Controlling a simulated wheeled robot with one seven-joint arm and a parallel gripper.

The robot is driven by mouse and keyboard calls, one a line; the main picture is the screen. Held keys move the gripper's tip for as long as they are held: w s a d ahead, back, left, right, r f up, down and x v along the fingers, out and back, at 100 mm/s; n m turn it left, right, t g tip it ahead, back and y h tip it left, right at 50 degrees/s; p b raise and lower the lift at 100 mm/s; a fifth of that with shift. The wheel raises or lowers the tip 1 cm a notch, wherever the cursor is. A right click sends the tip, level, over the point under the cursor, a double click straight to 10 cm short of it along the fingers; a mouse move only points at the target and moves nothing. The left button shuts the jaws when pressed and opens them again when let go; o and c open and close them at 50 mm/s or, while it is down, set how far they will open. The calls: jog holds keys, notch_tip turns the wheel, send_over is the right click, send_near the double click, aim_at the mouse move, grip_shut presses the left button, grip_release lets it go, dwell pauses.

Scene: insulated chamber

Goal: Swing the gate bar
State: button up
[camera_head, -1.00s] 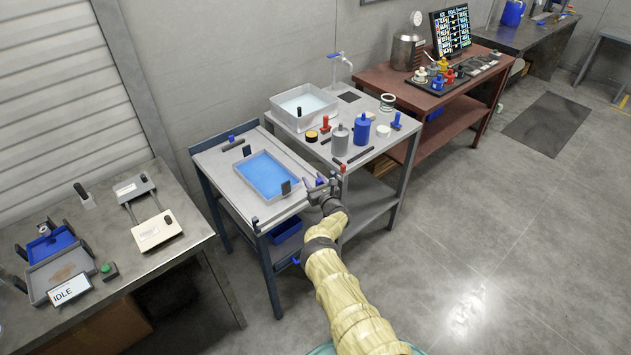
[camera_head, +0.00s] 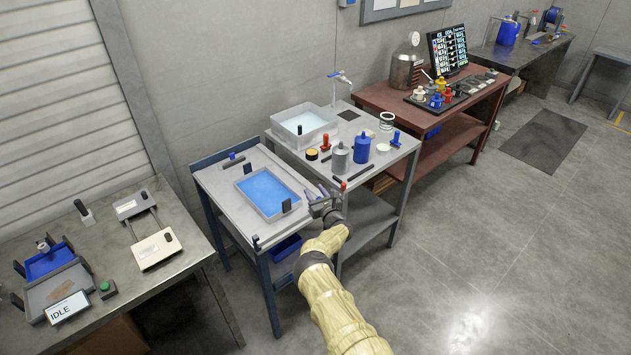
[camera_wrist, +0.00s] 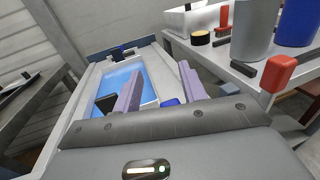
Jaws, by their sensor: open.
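I cannot tell for sure which part is the gate bar. A short dark bar with a blue knob (camera_head: 233,157) lies at the back of the grey-topped table (camera_head: 215,178); it also shows at the far end in the wrist view (camera_wrist: 122,51). A shallow tray with a blue surface (camera_head: 268,192) lies on the same table. My gripper (camera_head: 317,192) is over that table's right edge, to the right of the tray. Its lavender fingers (camera_wrist: 160,80) are apart with nothing between them. A blue piece (camera_wrist: 170,102) shows low behind them, partly hidden.
A red-topped knob (camera_wrist: 281,72) stands close to the right of my gripper. The grey side table (camera_head: 400,150) holds a basin (camera_head: 303,127), a grey bottle (camera_head: 340,158) and a blue bottle (camera_head: 362,147). A metal bench (camera_head: 185,235) stands at left.

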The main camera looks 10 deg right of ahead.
notch_tip(320, 180, up, 7)
dwell(0.3)
jog(key=shift+r, duration=0.1)
